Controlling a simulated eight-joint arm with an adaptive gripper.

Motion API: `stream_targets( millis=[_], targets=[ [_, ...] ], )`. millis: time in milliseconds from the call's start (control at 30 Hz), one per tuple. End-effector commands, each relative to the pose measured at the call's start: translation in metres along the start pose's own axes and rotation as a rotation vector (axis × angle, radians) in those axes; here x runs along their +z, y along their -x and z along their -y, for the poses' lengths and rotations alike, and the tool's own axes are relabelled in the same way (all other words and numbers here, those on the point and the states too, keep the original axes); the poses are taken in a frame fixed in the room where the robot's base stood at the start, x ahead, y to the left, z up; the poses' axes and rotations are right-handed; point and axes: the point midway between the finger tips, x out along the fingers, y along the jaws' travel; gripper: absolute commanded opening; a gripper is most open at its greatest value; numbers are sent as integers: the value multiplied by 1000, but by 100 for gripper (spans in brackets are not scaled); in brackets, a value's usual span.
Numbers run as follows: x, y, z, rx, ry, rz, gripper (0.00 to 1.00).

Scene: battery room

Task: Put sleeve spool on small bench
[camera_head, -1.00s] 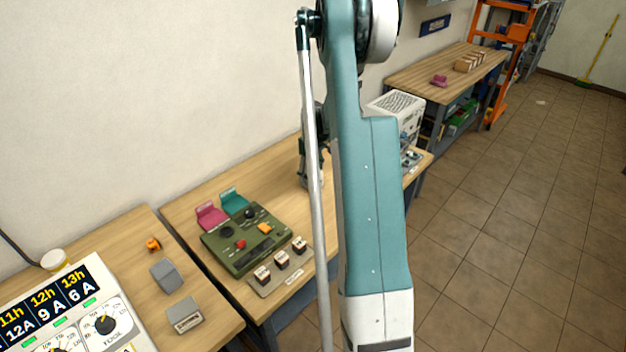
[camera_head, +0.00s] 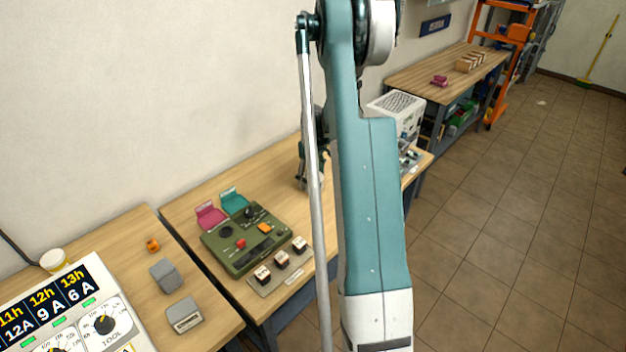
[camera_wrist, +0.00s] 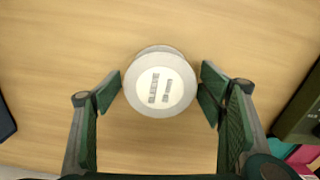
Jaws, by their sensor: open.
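The sleeve spool (camera_wrist: 160,84) is taken to be the white round piece with two grey slot-like marks on top, on the wood bench top in the wrist view. My gripper (camera_wrist: 160,92) is open, with one green ribbed finger on each side of the spool and small gaps between. Whether the fingertips are level with it, I cannot tell. In the head view my gripper (camera_head: 303,178) is low over the middle bench (camera_head: 266,178), partly behind my arm; the spool is hidden there. Which bench is the small one is not clear.
An olive control box (camera_head: 245,240) stands on the middle bench, with a pink holder (camera_head: 211,216) and a teal holder (camera_head: 234,202). A white vented unit (camera_head: 398,108) is farther along. The left bench (camera_head: 125,235) holds grey blocks; a far bench (camera_head: 440,68) holds wooden blocks.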

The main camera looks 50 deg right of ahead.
Motion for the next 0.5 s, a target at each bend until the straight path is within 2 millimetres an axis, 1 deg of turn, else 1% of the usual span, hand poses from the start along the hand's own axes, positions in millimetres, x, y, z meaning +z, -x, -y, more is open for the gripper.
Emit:
stream_targets(
  millis=[267, 367, 500],
  targets=[
    [0, 5, 0, 0, 0, 0, 69],
    [0, 13, 0, 0, 0, 0, 69],
    [0, 30, 0, 0, 0, 0, 69]
  ],
)
